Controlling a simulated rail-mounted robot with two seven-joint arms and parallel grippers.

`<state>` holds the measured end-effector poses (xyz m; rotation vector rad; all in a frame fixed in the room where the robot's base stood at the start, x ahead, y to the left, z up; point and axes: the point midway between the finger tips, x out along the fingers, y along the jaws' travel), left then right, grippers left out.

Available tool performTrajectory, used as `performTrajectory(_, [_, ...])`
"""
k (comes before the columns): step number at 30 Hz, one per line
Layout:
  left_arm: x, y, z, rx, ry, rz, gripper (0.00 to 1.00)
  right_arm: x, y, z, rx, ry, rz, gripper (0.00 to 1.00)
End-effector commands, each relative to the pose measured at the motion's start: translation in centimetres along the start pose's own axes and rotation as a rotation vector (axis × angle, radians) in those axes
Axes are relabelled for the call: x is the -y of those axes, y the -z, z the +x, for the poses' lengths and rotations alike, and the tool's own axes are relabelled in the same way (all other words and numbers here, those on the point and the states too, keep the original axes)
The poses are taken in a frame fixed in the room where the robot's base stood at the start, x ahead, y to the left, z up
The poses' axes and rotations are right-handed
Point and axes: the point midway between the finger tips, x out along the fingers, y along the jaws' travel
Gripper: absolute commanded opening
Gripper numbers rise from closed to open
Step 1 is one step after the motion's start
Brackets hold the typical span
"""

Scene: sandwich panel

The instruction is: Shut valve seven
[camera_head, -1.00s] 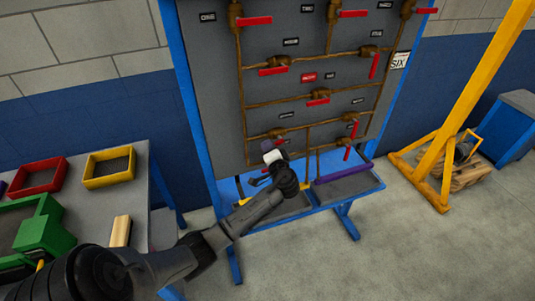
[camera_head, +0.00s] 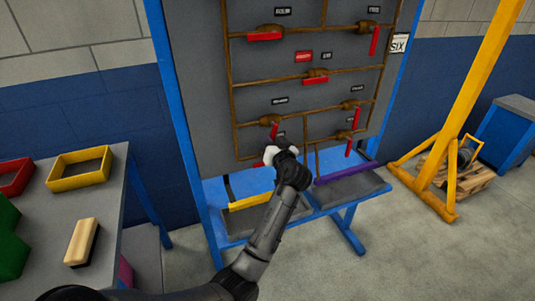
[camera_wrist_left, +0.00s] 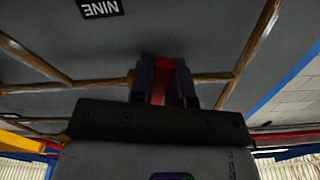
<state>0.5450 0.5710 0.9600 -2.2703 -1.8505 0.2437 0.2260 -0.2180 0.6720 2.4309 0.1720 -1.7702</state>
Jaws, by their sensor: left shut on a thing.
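A grey upright panel (camera_head: 205,100) carries brown pipes and several valves with red handles. My left gripper (camera_head: 270,144) reaches the lower left of the panel. In the left wrist view its two dark fingers (camera_wrist_left: 162,80) are shut on a red valve handle (camera_wrist_left: 160,82). In the head view this handle (camera_head: 274,129) slants steeply and is partly hidden by the gripper. A black label reading NINE (camera_wrist_left: 100,9) appears upside down in the wrist view. The label above the held valve (camera_head: 279,101) is too small to read. My right gripper is out of view.
Red handles (camera_head: 357,118) stand close by on the right. A grey table (camera_head: 50,255) with trays is at the left. A yellow frame (camera_head: 478,85) stands at the right.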

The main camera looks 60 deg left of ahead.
Motion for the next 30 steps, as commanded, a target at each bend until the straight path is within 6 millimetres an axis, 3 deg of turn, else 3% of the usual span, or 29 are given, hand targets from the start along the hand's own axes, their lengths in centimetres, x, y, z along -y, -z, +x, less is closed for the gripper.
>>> performTrajectory(1, [-0.4,-0.5,0.0,0.0,0.0,-0.039,0.0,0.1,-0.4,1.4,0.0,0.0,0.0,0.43])
performTrajectory(3, [-0.6,-0.4,-0.1,-0.001,-0.001,-0.086,0.0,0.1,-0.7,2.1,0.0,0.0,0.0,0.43])
performTrajectory(12, [-1.2,0.0,0.0,-0.001,0.0,-0.227,0.0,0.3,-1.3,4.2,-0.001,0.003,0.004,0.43])
performTrajectory(30, [-1.4,0.4,0.0,-0.002,-0.001,-0.284,0.0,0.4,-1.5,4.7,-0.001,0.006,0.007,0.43])
